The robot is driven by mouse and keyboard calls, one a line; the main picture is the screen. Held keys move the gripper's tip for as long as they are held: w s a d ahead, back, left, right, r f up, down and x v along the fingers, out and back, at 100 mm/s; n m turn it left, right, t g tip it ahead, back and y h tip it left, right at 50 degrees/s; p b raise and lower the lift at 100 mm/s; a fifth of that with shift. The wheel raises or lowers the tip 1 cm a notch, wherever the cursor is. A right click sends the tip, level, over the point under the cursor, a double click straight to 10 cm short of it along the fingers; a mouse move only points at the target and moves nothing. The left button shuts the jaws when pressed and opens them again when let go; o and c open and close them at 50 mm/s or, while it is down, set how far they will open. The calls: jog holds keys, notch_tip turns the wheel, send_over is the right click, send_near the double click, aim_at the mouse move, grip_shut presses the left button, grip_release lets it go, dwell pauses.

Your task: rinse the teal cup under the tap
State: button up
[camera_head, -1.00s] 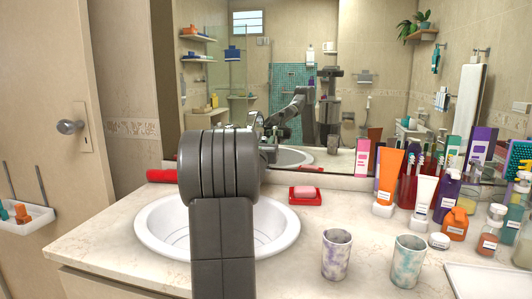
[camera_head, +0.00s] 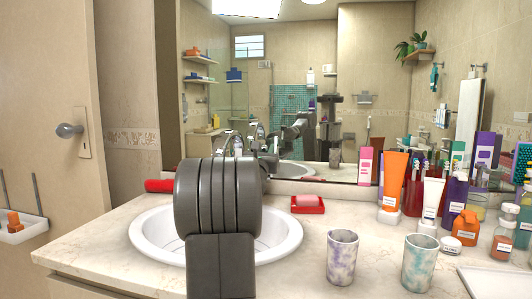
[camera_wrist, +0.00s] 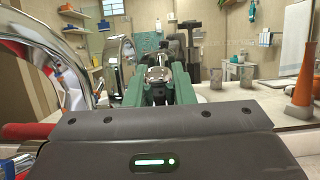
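The teal cup (camera_head: 418,262), white with teal marbling, stands upright on the counter right of the sink. A similar purple-marbled cup (camera_head: 341,257) stands to its left. The white basin (camera_head: 285,246) is partly hidden by my arm. In the head view my arm hides my gripper and most of the tap. In the wrist view the chrome tap (camera_wrist: 42,62) curves close by on the left. My gripper (camera_wrist: 160,80) shows there with green fingers apart, and I see no cup between them.
A red soap dish (camera_head: 308,205) sits behind the basin, and a red roll (camera_head: 159,186) lies at its back left. Bottles, tubes and jars, including an orange tube (camera_head: 394,178), crowd the right. A mirror (camera_head: 300,90) rises behind. Bare counter lies around the cups.

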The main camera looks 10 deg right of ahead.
jog(key=o, duration=0.4)
jog(key=b+v, duration=0.2)
jog(key=v, duration=1.2)
jog(key=shift+w+d, duration=0.1)
jog(key=shift+w, duration=0.05)
jog(key=p+x, duration=0.2)
jog(key=x, duration=1.1)
jog(key=shift+w+d+r, duration=0.1)
jog(key=shift+w+r, duration=0.1)
jog(key=shift+w, duration=0.15)
jog(key=shift+s+f, duration=0.1)
jog(key=shift+f, duration=0.1)
